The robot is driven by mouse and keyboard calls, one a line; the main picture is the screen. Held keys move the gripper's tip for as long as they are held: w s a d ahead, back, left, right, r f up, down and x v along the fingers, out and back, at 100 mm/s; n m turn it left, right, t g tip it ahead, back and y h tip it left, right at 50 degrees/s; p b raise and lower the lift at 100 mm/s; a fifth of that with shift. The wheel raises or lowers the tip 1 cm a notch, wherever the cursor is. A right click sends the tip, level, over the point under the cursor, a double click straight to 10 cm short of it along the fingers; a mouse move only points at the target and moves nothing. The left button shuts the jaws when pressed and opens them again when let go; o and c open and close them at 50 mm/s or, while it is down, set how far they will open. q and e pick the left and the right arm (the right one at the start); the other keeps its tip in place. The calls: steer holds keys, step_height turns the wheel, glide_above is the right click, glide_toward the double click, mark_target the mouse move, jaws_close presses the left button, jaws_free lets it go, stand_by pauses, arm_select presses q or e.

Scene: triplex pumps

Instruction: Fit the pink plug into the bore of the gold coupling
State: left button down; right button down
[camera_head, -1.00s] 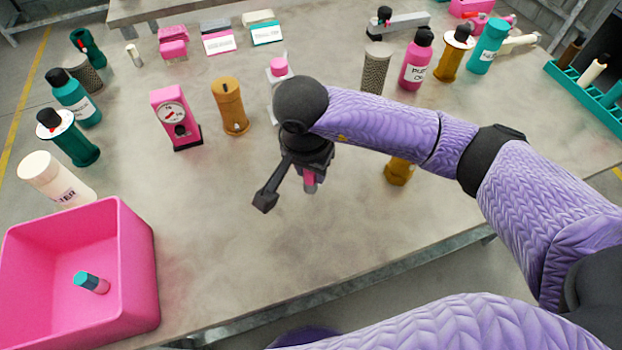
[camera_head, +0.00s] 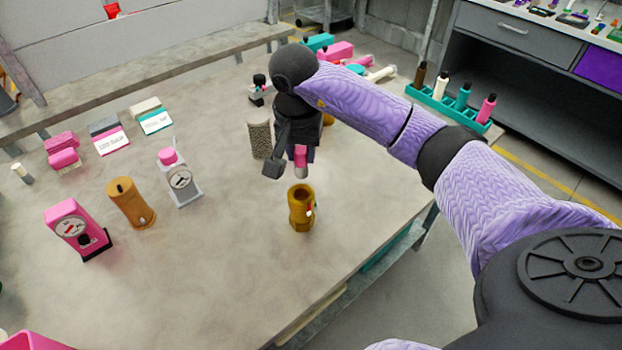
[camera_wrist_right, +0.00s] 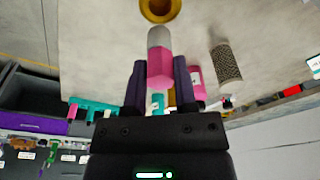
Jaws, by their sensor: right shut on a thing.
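The gold coupling (camera_head: 302,208) stands upright on the table, its bore opening upward. It also shows at the top edge of the right wrist view (camera_wrist_right: 160,8), partly cut off. My right gripper (camera_head: 294,160) is shut on the pink plug (camera_head: 301,157), which has a pink body and a grey-white lower end. In the right wrist view the plug (camera_wrist_right: 159,62) sits between the two dark fingers, its pale end towards the coupling. In the head view the plug is above and apart from the coupling. My left gripper is not in view.
A speckled grey cylinder (camera_head: 259,139) stands just left of the right gripper. A grey gauge block (camera_head: 180,180), a brown canister (camera_head: 131,203) and a pink gauge block (camera_head: 76,229) stand to the left. A teal bottle rack (camera_head: 447,105) is at the right. Table around the coupling is clear.

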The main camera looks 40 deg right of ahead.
mark_target(298, 160)
step_height(298, 160, down, 8)
steer(key=shift+a+f+b, duration=0.15)
steer(key=shift+b, duration=0.65)
steer(key=shift+w, duration=0.1)
steer(key=c, duration=0.9)
jaws_free()
steer(key=shift+f, duration=0.1)
steer(key=o, duration=0.5)
steer(key=r+p, duration=0.1)
steer(key=r, duration=0.3)
steer(key=s+a+r+p, duration=0.1)
steer(key=r, duration=0.3)
steer(key=r+p, duration=0.1)
steer(key=r, duration=0.3)
steer(key=shift+s+a+r, duration=0.15)
